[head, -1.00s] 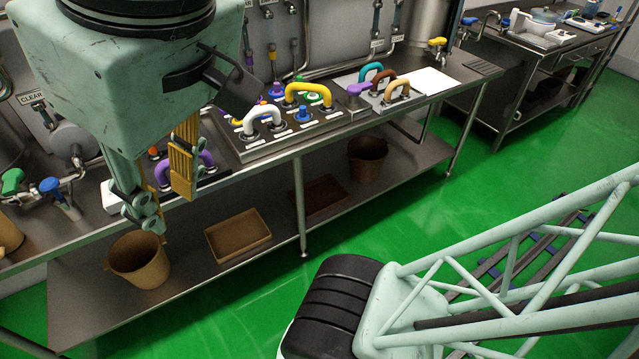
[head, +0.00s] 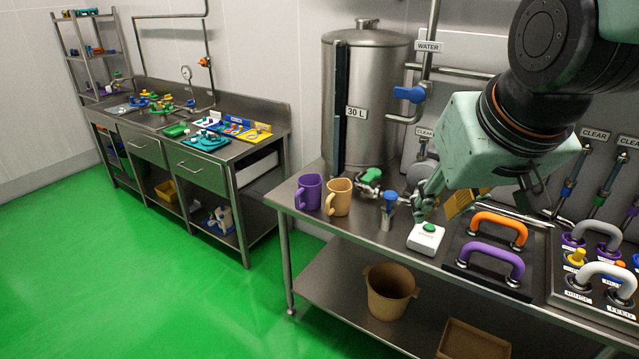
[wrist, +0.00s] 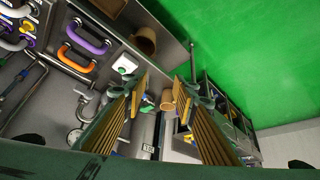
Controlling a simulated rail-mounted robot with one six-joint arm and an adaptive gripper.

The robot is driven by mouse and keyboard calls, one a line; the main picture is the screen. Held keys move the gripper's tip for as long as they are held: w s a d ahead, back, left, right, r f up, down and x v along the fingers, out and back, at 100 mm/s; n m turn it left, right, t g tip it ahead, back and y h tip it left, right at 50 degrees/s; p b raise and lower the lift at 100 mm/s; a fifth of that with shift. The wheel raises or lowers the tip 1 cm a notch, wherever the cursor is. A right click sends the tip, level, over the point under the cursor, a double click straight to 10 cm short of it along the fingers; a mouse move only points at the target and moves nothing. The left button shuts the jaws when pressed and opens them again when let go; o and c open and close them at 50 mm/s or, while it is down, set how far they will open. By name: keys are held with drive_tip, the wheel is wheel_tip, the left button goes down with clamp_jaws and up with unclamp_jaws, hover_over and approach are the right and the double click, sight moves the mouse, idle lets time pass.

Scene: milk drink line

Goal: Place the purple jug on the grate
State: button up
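The purple jug (head: 308,192) stands upright at the left end of the steel bench in the head view, just left of a tan jug (head: 339,198). My gripper (head: 446,204) is to the right of both jugs, over the bench by a white box with a green button. In the wrist view my gripper (wrist: 162,82) has its two yellow-padded fingers well apart with nothing held between them. The tan jug (wrist: 167,100) shows beyond the gap; the purple jug is not clear there. I cannot make out a grate in the current frames.
A blue-handled tap (head: 388,208) and a green-handled tap (head: 369,182) stand between jugs and gripper. A steel tank (head: 365,95) rises behind the jugs. Orange (head: 499,228) and purple (head: 490,262) handles are at the right. Green floor is clear at the left.

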drive_tip(key=w+a+f+n+t+y, duration=0.1)
drive_tip(key=w+a+f+t, duration=0.3)
drive_tip(key=w, duration=0.8)
drive_tip(key=w+a+f+n, duration=0.1)
drive_tip(key=w+a+f, duration=0.3)
drive_tip(key=w, duration=0.7)
drive_tip(key=w+a+f+t+y, duration=0.15)
drive_tip(key=w+f, duration=0.45)
drive_tip(key=w, duration=0.6)
drive_tip(key=w+a+f+n+t+y, duration=0.1)
drive_tip(key=w+a+f+t+y, duration=0.1)
drive_tip(key=w+a+f, duration=0.65)
drive_tip(key=s+a+f+t+y, duration=0.1)
drive_tip(key=s+a+f, duration=0.1)
drive_tip(key=f, duration=0.5)
drive_tip(key=s+a+f+t+y, duration=0.1)
drive_tip(key=s+f+t, duration=0.1)
drive_tip(key=f, duration=0.5)
drive_tip(key=shift+s+a+f+n, duration=0.35)
drive_tip(key=shift+s+n, duration=0.05)
drive_tip(key=shift+y, duration=0.25)
approach(298, 205)
drive_tip(key=shift+r+x, duration=0.15)
drive_tip(key=shift+x, duration=0.7)
drive_tip(key=shift+r+x, duration=0.15)
drive_tip(key=shift+x, duration=0.65)
drive_tip(key=shift+w+a, duration=0.1)
drive_tip(key=shift+x, duration=2.45)
